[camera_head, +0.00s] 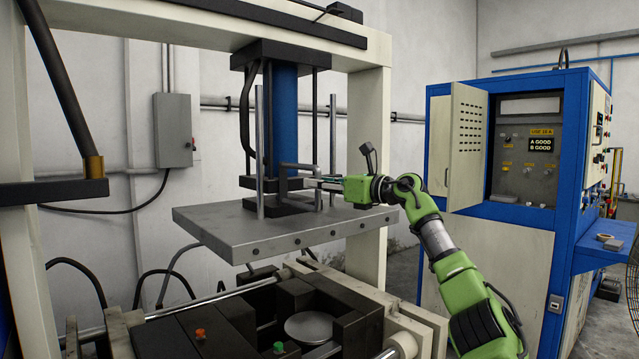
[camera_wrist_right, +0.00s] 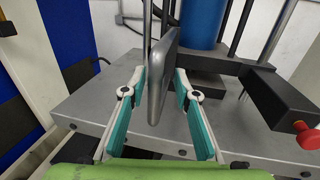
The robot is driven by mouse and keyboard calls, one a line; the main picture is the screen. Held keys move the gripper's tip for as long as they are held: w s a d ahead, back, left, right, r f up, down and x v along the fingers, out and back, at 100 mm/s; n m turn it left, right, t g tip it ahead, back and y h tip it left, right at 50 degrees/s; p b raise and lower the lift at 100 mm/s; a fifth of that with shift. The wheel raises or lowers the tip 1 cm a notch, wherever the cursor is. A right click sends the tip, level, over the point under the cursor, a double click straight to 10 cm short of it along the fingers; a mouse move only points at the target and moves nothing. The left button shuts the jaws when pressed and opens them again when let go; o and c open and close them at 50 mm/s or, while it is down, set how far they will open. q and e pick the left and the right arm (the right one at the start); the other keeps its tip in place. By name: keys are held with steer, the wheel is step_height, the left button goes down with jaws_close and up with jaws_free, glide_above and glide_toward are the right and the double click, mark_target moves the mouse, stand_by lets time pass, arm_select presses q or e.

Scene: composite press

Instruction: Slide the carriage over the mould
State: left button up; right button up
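The press has a wide grey plate (camera_head: 290,232) with a blue cylinder (camera_head: 283,112) standing over it. I take the black block and grey bent handle (camera_head: 300,168) at the cylinder's foot as part of the carriage, though I cannot be sure. Below and in front are dark mould blocks (camera_head: 362,325) with a round metal disc (camera_head: 309,326). My right gripper (camera_head: 318,182) is above the grey plate, at the handle. In the right wrist view its teal-padded fingers (camera_wrist_right: 159,90) stand apart on either side of an upright grey bar (camera_wrist_right: 160,80). My left gripper is out of view.
Steel posts (camera_head: 333,140) stand around the cylinder. A black arm with a red knob (camera_wrist_right: 306,135) sits at the right of the wrist view. Orange (camera_head: 200,334) and green (camera_head: 278,347) buttons are on the dark base. A blue control cabinet (camera_head: 570,130) stands at the right.

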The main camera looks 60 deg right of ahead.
steer(key=shift+a+r, duration=0.1)
steer(key=shift+r, duration=0.1)
steer(key=shift+r, duration=4.75)
